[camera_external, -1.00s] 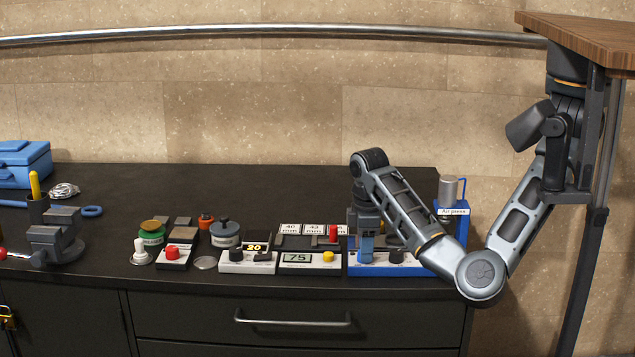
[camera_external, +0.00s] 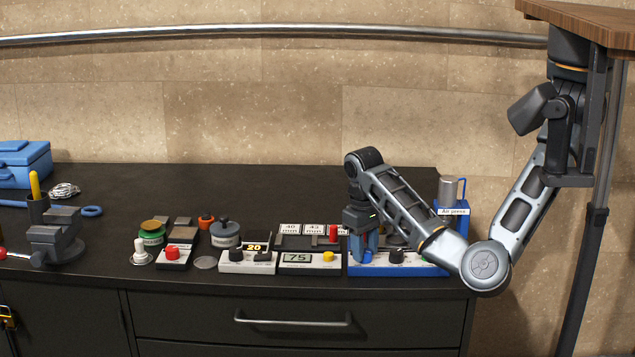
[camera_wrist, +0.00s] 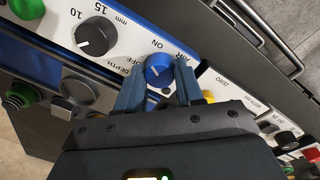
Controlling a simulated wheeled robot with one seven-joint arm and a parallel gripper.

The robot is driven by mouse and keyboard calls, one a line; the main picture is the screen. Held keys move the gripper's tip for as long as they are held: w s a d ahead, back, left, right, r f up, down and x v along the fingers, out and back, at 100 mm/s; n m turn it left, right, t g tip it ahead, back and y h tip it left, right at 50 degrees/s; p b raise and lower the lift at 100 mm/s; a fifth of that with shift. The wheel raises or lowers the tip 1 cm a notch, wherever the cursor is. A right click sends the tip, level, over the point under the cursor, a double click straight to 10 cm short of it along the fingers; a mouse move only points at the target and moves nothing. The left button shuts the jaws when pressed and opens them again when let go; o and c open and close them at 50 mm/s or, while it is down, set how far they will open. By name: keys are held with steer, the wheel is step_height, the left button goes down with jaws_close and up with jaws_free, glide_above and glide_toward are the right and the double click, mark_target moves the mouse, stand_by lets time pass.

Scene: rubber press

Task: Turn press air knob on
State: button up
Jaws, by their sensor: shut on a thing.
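The air press (camera_external: 452,228) stands at the right end of the bench, with a blue and white front panel. Its blue air knob (camera_wrist: 158,68) sits by the printed words AIR, ON and OFF in the wrist view. In the external view the knob (camera_external: 367,257) shows just below my fingers. My gripper (camera_wrist: 160,80) has one blue finger on each side of the knob and is shut on it. The gripper (camera_external: 365,247) points down at the panel. I cannot tell exactly which mark the knob points to.
A black depth knob (camera_wrist: 96,36) with a millimetre scale sits beside the air knob. More control boxes, jars and a vise (camera_external: 55,238) are farther left.

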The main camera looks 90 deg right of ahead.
steer(key=m, duration=0.4)
steer(key=shift+w+r+m, duration=0.1)
steer(key=shift+m, duration=0.3)
stand_by(0.4)
steer(key=o, duration=1)
steer(key=shift+o, duration=0.2)
steer(key=shift+w+r+p, duration=0.2)
steer(key=shift+r+p, duration=0.35)
steer(key=shift+r, duration=3.3)
